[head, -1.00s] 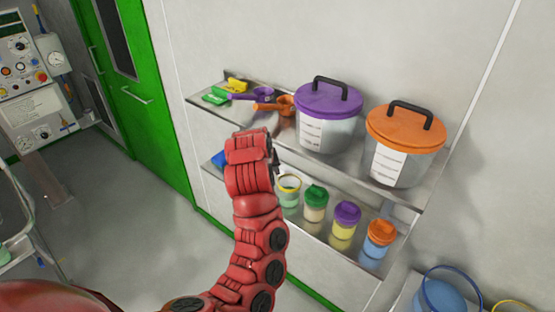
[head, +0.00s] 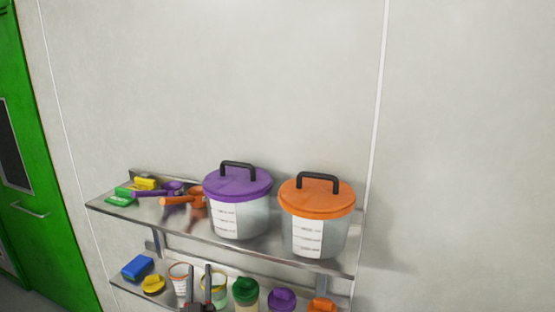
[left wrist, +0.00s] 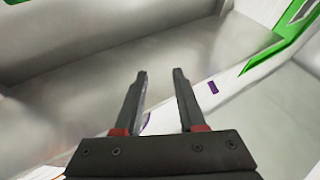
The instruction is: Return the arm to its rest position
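My left gripper (head: 199,270) shows at the bottom edge of the head view, its two dark fingers pointing up in front of the lower shelf (head: 129,291). In the left wrist view its fingers (left wrist: 160,71) stand apart with nothing between them, so it is open and empty. It overlaps the open cups in the picture; I cannot tell how far it is from them. Most of my left arm is out of the head view. My right gripper is not in view.
The upper shelf (head: 262,248) carries a purple-lidded tub (head: 238,203), an orange-lidded tub (head: 316,218) and scoops (head: 183,201). The lower shelf holds a blue block (head: 137,267) and several cups, including a green-lidded one (head: 245,292). A green door (head: 33,190) is at left. Wall above is bare.

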